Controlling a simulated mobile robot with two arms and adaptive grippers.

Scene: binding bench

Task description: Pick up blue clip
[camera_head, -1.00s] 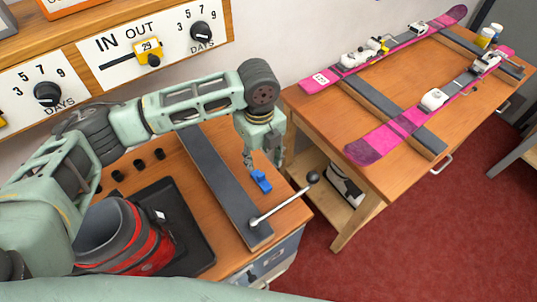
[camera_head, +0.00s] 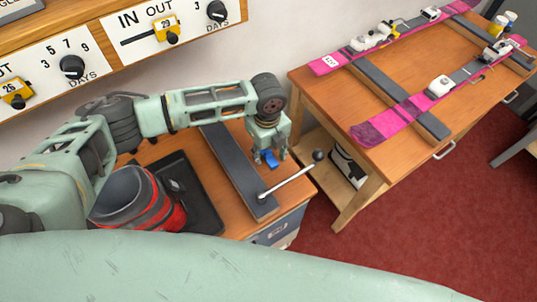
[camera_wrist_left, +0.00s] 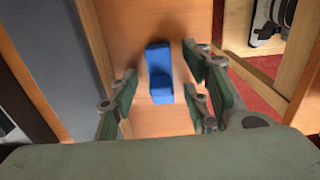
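The blue clip (camera_head: 271,160) lies on the wooden bench top, to the right of the dark grey bar, in the head view. In the left wrist view the blue clip (camera_wrist_left: 159,75) sits near the middle, between the fingers. My left gripper (camera_head: 268,153) points down over it. In the left wrist view the left gripper (camera_wrist_left: 160,92) is open, with fingers on both sides of the clip and visible gaps between. The head view partly hides the clip behind the fingers. My right gripper is not in view.
A dark grey bar (camera_head: 232,168) and a metal lever with a black knob (camera_head: 318,156) are close to the clip. A grey and red ski boot (camera_head: 140,203) stands on a black mat (camera_head: 203,215). A second bench (camera_head: 430,85) holds pink skis (camera_head: 395,122).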

